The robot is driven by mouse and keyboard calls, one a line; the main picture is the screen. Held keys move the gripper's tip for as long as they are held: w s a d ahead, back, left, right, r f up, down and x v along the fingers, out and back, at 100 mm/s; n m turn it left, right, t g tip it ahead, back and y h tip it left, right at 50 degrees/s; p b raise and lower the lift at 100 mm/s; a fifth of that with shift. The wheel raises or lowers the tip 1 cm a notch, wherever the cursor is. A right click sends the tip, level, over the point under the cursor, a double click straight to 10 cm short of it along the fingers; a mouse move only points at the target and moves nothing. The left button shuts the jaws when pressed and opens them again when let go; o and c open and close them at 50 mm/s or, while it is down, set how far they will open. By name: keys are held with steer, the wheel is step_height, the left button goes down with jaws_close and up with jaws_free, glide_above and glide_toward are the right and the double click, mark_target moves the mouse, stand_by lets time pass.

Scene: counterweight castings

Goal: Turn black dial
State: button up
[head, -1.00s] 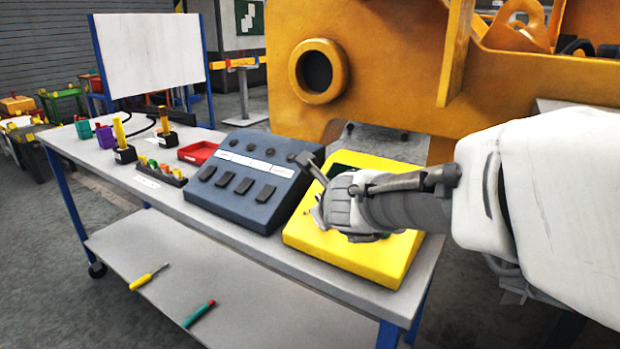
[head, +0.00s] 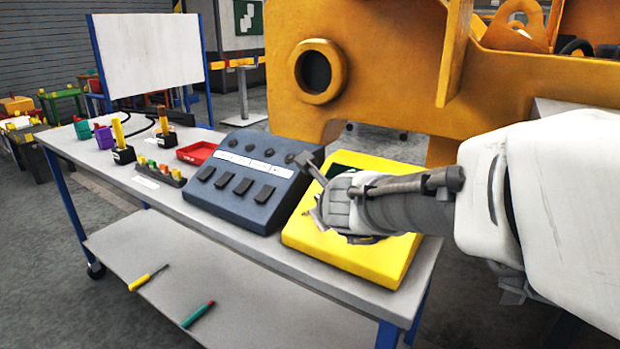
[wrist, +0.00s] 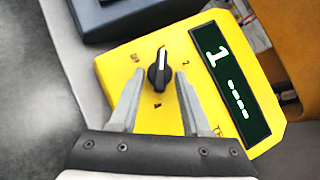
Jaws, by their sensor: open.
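The black dial (wrist: 159,72) sits on the face of the yellow box in the wrist view, with a pale pointer line toward its upper end. My gripper (wrist: 155,76) is open, with one finger on each side of the dial; I cannot tell whether either finger touches it. The yellow box (head: 345,262) stands at the right end of the table in the head view, where my gripper (head: 312,190) hides the dial. A dark display (wrist: 232,85) beside the dial shows a 1 and several dashes.
A dark blue panel (head: 240,205) with several knobs and black switches stands just left of the yellow box. A red tray (head: 197,152) and small coloured parts lie farther left on the table (head: 130,186). A large yellow casting (head: 390,75) stands behind.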

steer(key=p+v, duration=0.8)
steer(key=v, duration=0.9)
steer(key=a+r+n+y+p, duration=0.4)
steer(key=r+n+y+p, duration=0.15)
steer(key=r+n, duration=0.85)
steer(key=s+d+f+n+g+h+p, duration=0.3)
steer(key=s+d+n, duration=0.2)
steer(key=d+n, duration=0.1)
steer(key=s+d+f+n+g+h+p, duration=0.2)
steer(key=s+d+n, duration=0.3)
steer(key=n, duration=0.3)
steer(key=shift+s+d+f+n+g+h+p, duration=0.2)
steer(key=shift+d+f+n+g+h+p, duration=0.3)
steer(key=shift+d+h+p, duration=0.3)
